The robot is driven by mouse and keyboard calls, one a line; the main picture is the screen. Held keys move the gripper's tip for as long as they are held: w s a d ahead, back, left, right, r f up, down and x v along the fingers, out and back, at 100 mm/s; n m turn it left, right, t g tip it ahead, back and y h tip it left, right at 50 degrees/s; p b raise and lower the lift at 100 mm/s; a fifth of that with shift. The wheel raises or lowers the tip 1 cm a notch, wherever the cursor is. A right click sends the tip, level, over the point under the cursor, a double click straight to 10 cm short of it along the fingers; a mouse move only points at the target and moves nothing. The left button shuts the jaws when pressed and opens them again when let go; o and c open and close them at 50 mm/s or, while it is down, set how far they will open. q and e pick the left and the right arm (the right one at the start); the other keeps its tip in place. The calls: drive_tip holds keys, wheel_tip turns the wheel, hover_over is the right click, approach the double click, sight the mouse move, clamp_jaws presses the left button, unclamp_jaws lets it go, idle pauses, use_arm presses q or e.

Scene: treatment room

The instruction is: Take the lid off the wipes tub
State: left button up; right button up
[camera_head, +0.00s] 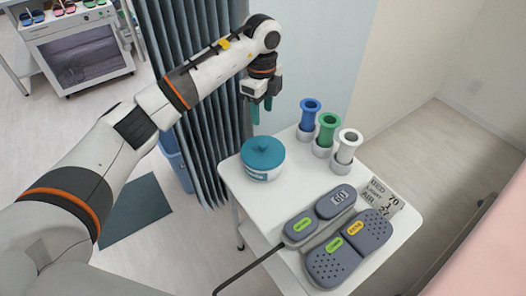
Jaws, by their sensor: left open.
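The wipes tub (262,173) is a short white round tub standing upright near the back left of a white table. Its teal lid (262,152) with a small knob on top sits on it. My left gripper (262,108) hangs above and behind the tub, pointing down. Its teal fingers are apart with nothing between them, and it does not touch the lid. My right gripper is not in view.
The white table (245,208) also holds blue (309,115), green (326,131) and white (346,148) spool-like holders right of the tub. Grey control pads (350,248) and a label card (383,195) lie at the front. A blue-grey curtain (205,120) hangs behind left.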

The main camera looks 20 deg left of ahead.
sight(263, 143)
use_arm(q)
wheel_tip(263, 143, down, 11)
drive_tip(key=shift+d+f+p, duration=0.15)
drive_tip(key=shift+f+p, duration=0.05)
drive_tip(key=shift+p, duration=0.45)
drive_tip(key=c, duration=1)
